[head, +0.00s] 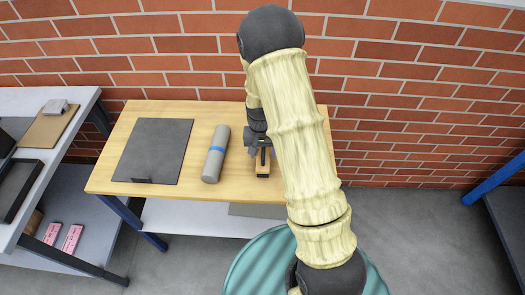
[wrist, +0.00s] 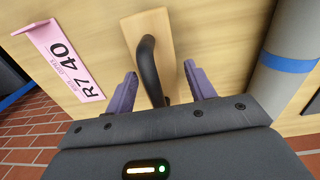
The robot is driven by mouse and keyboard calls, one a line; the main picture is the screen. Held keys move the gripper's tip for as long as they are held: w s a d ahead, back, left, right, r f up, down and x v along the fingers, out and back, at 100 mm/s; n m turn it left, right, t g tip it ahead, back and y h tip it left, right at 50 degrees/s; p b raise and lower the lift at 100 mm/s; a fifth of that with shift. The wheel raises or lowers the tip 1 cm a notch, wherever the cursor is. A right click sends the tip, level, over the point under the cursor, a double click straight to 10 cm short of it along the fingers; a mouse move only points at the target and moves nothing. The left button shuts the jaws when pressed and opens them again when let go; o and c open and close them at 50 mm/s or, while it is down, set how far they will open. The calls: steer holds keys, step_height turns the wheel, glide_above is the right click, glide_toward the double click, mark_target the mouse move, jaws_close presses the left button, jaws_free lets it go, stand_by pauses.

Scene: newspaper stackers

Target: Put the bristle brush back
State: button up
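A light wooden block with a curved black handle, apparently the bristle brush (wrist: 160,30), lies on the wooden table. In the head view the brush (head: 263,168) is partly covered by my gripper (head: 261,152). No bristles can be made out. In the wrist view my gripper (wrist: 160,78) is open, with one purple finger on each side of the black handle. Gaps show between the fingers and the handle.
A grey roll with a blue band (head: 215,155) lies close to the left of my gripper. A dark flat board (head: 155,150) lies further left on the table (head: 105,178). A pink label reading "R7 40" (wrist: 66,58) shows beside the brush. A brick wall stands behind.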

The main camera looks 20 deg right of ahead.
steer(key=shift+o, duration=0.4)
steer(key=shift+r, duration=0.1)
steer(key=shift+r, duration=0.15)
step_height(320, 180, up, 12)
steer(key=shift+a+b, duration=0.2)
steer(key=shift+b, duration=0.2)
steer(key=s+r+n+t, duration=0.1)
steer(key=s+r, duration=0.1)
steer(key=s, duration=0.5)
steer(key=s+r+n+t, duration=0.1)
steer(key=s+r+n, duration=0.1)
steer(key=s, duration=0.5)
steer(key=shift+s+d+r+n+t, duration=0.15)
steer(key=shift+s+r+n+t, duration=0.15)
steer(key=shift+s+r+t, duration=0.1)
